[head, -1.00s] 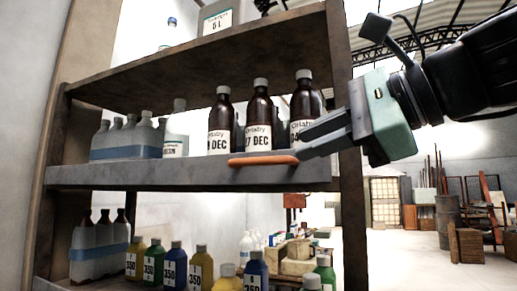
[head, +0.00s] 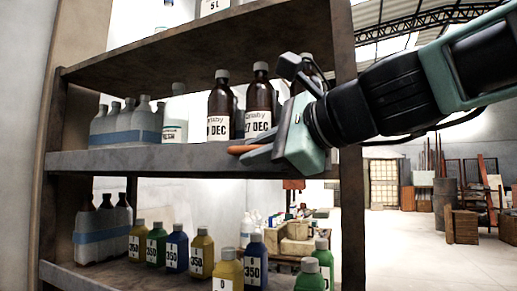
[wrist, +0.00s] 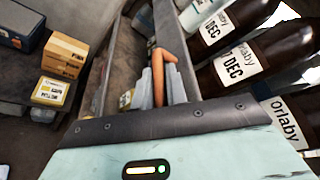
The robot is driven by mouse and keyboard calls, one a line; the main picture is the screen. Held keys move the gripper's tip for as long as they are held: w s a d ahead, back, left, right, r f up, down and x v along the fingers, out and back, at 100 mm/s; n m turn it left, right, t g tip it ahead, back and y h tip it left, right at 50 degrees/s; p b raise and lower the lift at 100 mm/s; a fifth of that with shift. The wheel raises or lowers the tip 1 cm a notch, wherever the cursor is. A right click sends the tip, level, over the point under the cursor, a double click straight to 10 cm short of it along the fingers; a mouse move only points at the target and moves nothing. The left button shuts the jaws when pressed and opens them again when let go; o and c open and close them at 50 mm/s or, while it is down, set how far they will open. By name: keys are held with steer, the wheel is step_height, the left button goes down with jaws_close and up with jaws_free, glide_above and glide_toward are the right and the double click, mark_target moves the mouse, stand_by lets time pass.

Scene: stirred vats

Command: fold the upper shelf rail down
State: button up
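The upper shelf rail (head: 110,160) is a grey band along the front edge of the bottle shelf. An orange grip bar (head: 238,149) sits along it near its right end. My gripper (head: 256,155) reaches in from the right at that bar. In the wrist view, my gripper's two grey fingers (wrist: 160,93) stand close on either side of the orange bar (wrist: 158,72) and look closed on it. The gripper body hides the rail's right end in the head view.
The lower shelf holds coloured bottles (head: 202,255). A right shelf post (head: 352,220) stands close to my arm. Boxes (wrist: 65,58) show in the wrist view. Open floor lies to the right.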

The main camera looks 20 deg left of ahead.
jaws_close()
steer(key=shift+f, duration=0.15)
steer(key=f+n+b, duration=0.1)
steer(key=b, duration=0.3)
steer(key=s+f+n+t+b, duration=0.1)
steer(key=b, duration=0.3)
steer(key=shift+f+n+y+b, duration=0.1)
steer(key=shift+n+y+b, duration=0.2)
steer(key=shift+y+b, duration=0.1)
steer(key=shift+w+f+n+g+y+b, duration=0.2)
steer(key=shift+f+n+y+b, duration=0.75)
steer(key=shift+n+b, duration=2.95)
steer(key=shift+w+f+n+g+y+b, duration=0.25)
steer(key=shift+f+n+y+b, duration=1.1)
steer(key=shift+b, duration=4.55)
steer(key=shift+w+f+n+g+y+b, duration=0.1)
steer(key=shift+w+f+n+y+b, duration=0.45)
steer(key=shift+n+b, duration=3.55)
steer(key=shift+s+r+m+b, duration=0.15)
steer(key=shift+r+m+b, duration=0.1)
steer(key=shift+m+b, duration=0.55)
steer(key=shift+d, duration=0.1)
